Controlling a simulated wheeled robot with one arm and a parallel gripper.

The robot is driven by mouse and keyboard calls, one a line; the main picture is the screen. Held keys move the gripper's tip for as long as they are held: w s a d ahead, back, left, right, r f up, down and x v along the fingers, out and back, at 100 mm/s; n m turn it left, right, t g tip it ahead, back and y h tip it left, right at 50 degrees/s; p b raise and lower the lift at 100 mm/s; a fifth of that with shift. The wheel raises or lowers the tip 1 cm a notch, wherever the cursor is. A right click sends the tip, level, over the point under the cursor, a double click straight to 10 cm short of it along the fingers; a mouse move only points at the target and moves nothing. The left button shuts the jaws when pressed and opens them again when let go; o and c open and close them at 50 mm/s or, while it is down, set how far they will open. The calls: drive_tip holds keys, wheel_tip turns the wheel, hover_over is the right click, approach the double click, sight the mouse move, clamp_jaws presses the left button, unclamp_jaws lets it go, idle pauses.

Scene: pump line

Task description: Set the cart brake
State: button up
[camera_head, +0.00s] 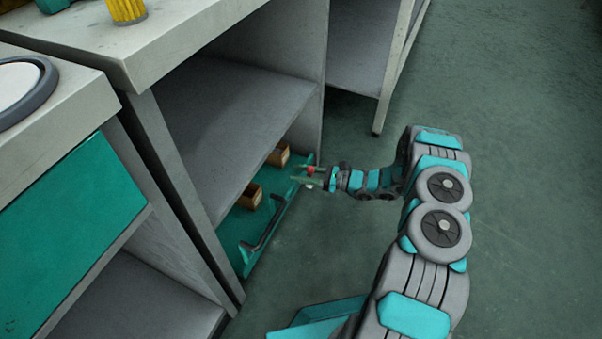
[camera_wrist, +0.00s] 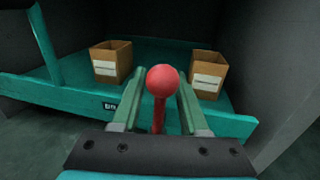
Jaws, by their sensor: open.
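A teal cart (camera_head: 243,257) stands low inside the open bay of the grey bench; its deck and front edge also fill the middle of the wrist view (camera_wrist: 60,95). A red ball knob on a red stem, the brake lever (camera_wrist: 163,80), stands upright at the cart's front edge. In the head view the red knob (camera_head: 310,170) is small, at my gripper's tip. My gripper (camera_wrist: 158,100) is open, with one finger on each side of the lever. I cannot tell whether either finger touches it. The lever's base is hidden by the gripper body.
Two cardboard boxes (camera_wrist: 110,62) (camera_wrist: 208,74) sit on the cart deck behind the lever. A dark handle (camera_head: 265,228) rises from the cart's near end. Bench panels (camera_head: 312,105) wall the bay. The green floor (camera_head: 500,140) to the right is clear.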

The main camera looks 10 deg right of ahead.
clamp_jaws()
idle(1.4)
